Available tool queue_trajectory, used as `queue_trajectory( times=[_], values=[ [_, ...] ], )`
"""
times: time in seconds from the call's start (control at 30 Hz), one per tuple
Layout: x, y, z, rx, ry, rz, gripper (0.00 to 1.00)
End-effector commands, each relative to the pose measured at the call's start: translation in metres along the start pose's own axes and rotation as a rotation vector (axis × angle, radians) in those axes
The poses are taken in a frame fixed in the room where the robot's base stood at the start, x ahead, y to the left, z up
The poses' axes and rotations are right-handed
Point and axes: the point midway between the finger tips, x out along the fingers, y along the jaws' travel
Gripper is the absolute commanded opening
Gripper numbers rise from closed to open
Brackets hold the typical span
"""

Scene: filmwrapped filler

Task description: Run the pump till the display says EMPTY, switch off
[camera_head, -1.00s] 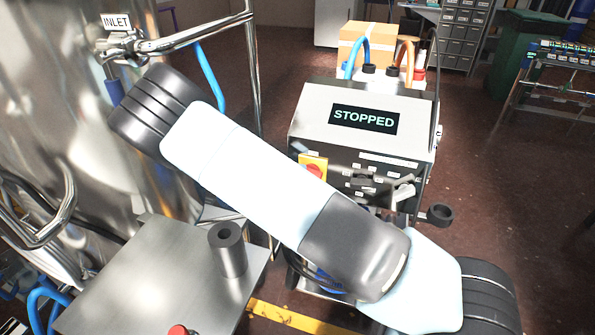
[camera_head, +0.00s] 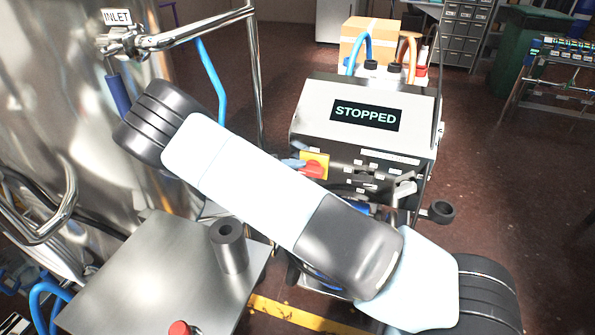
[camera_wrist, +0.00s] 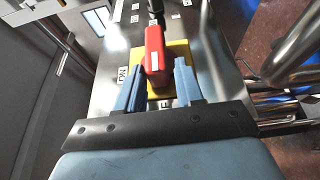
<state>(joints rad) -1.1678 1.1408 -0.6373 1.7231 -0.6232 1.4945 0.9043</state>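The pump cabinet's display (camera_head: 366,115) reads STOPPED. The pump cabinet (camera_head: 312,103) has a yellow plate (camera_head: 325,160) with a red switch handle (camera_head: 312,170) on its front, partly behind my arm. In the wrist view the red handle (camera_wrist: 155,52) stands out from the yellow plate (camera_wrist: 180,55), with small labels around it that I cannot read surely. My gripper (camera_wrist: 158,82) is open, its blue fingers on either side of the handle's near end, with visible gaps. In the head view only a bit of my gripper (camera_head: 292,163) shows, left of the handle.
A steel tank with an INLET label (camera_head: 117,17) and steel pipes stands at the left. A steel table (camera_head: 150,275) with a dark cylinder (camera_head: 229,247) is at the lower left. Blue (camera_head: 361,40) and orange hoses rise behind the cabinet.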

Motion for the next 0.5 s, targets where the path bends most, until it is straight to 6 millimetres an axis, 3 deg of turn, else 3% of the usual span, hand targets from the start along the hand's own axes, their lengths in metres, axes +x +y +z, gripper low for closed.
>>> queue_trajectory(
  times=[0.13, 0.5],
  values=[
    [0.0009, 0.0002, 0.0009, -0.001, -0.004, 0.001, 0.51],
    [0.001, 0.008, 0.0015, -0.001, -0.005, 0.001, 0.51]
  ],
)
